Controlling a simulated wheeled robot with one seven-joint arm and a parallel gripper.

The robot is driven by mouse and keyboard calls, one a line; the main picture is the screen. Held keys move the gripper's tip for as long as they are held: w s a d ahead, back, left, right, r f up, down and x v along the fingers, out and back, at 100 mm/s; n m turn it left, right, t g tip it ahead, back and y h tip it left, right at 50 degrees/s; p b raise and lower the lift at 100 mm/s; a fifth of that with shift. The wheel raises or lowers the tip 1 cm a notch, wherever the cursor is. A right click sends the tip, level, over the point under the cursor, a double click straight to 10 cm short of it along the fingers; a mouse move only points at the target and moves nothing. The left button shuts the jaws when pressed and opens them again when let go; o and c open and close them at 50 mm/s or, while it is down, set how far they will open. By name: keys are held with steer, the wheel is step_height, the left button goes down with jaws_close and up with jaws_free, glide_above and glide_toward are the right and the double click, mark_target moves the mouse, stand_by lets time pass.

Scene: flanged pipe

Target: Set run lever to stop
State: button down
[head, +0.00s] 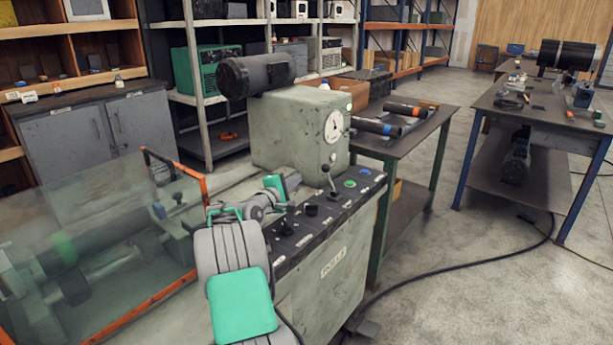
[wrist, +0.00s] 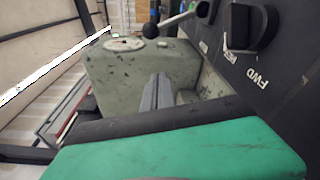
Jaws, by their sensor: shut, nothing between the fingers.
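A lever with a black ball (head: 326,168) and a thin metal rod stands on the sloping black control panel (head: 305,238). It leans slightly to the left in the head view, and no lever label is readable. Its ball also shows in the wrist view (wrist: 150,30), with the rod running up to the right. My gripper (head: 287,207) is over the left edge of the panel, to the left of the lever and apart from it. In the wrist view its grey fingers (wrist: 160,90) are together and empty, below the ball. Part of my gripper is hidden in the head view.
A black knob (wrist: 252,28) marked FWD is close to my gripper. Green (head: 350,184) and blue (head: 365,171) buttons are right of the lever. A green-grey housing (head: 290,130) with a gauge stands behind. A clear guard (head: 90,250) with orange edges is at left.

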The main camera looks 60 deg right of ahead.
mark_target(330, 179)
steer(key=s+d, duration=0.1)
steer(key=d, duration=0.1)
steer(key=s+d, duration=0.1)
steer(key=d, duration=0.2)
steer(key=s+d+p, duration=0.1)
steer(key=d, duration=0.2)
steer(key=shift+s+r, duration=0.35)
steer(key=shift+a, duration=0.1)
steer(key=shift+s, duration=0.1)
